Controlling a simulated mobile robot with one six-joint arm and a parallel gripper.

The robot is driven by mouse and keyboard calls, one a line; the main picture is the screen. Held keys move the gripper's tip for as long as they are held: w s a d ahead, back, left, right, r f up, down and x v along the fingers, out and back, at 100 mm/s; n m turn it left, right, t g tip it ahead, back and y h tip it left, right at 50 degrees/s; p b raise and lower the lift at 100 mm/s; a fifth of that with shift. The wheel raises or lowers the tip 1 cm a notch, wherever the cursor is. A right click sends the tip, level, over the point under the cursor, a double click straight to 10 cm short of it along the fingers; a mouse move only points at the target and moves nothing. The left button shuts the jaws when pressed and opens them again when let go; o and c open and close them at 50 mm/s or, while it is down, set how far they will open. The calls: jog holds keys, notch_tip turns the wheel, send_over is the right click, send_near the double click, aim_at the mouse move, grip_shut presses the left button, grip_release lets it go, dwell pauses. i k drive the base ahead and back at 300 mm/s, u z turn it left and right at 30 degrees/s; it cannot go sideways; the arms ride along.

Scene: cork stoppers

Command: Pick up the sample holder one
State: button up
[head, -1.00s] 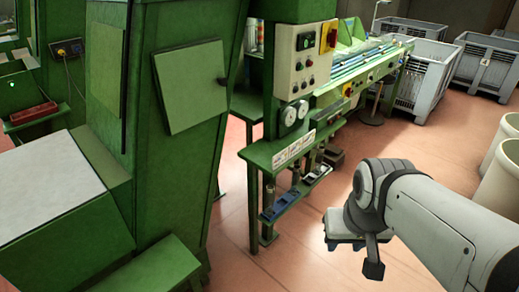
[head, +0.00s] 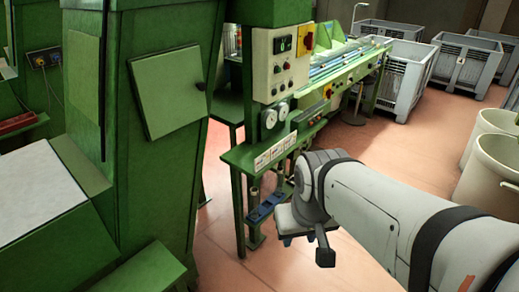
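A blue holder (head: 265,208) lies on the low shelf of the green machine, left of my wrist; several upright dark and metallic pieces stand at its back. I cannot tell from its look whether it is sample holder one. My gripper (head: 296,222) is at the end of my grey arm, pointing away and down, and is mostly hidden behind my wrist. Its fingers cannot be made out. In the picture it is just right of the blue holder and overlaps the shelf's right part; their gap in depth is unclear.
The green machine (head: 240,155) has a control panel (head: 283,63) and two dials above the shelf. A tall green cabinet (head: 165,90) stands at left. Grey crates (head: 466,66) and pale bins (head: 495,165) are at right. Reddish floor (head: 395,140) is open between.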

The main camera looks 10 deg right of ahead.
aim_at(280, 170)
jog(key=i, duration=0.9)
